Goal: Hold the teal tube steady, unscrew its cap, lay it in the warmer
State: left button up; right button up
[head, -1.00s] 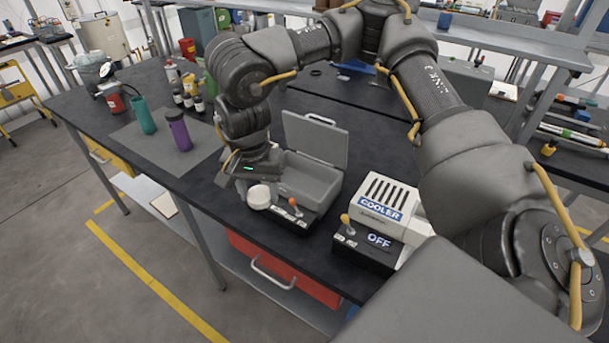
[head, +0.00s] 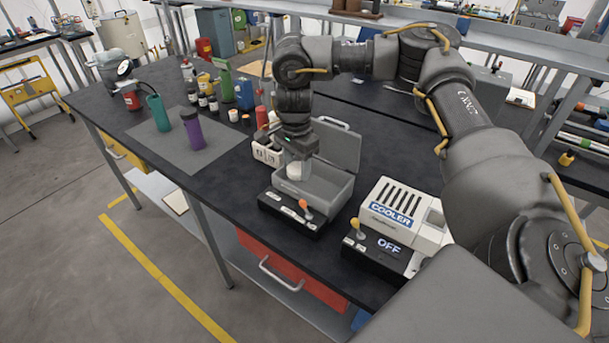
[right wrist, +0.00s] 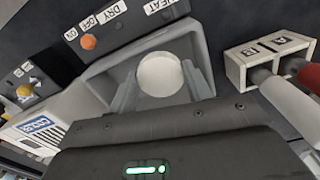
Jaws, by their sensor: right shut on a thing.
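The teal tube (head: 158,112) stands on a grey mat at the left of the bench, with no gripper at it. I cannot make out its cap. The warmer seems to be the grey box (head: 335,199) with its lid (head: 338,146) open; its panel, with an orange-knobbed lever (head: 304,205), also shows in the right wrist view (right wrist: 88,42). My right gripper (head: 298,160) points down over the box, shut on a white round piece (head: 297,171). In the right wrist view this piece (right wrist: 160,75) sits between the fingers, over the box opening. My left gripper is not in view.
A purple tube (head: 193,128) stands beside the teal one. A white rack (head: 268,153) with labels is just left of the box. The cooler (head: 395,214), showing OFF, stands to the right. Several bottles and a green stand (head: 226,82) are behind. The bench behind the cooler is clear.

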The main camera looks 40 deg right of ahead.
aim_at(304, 186)
jog(key=d+f, duration=0.1)
jog(key=f, duration=0.1)
jog(key=d+f, duration=0.2)
jog(key=shift+w, duration=0.4)
notch_tip(304, 186, down, 2)
jog(key=shift+w+f, duration=0.1)
jog(key=shift+f, duration=0.35)
jog(key=shift+f, duration=0.15)
jog(key=o, duration=0.8)
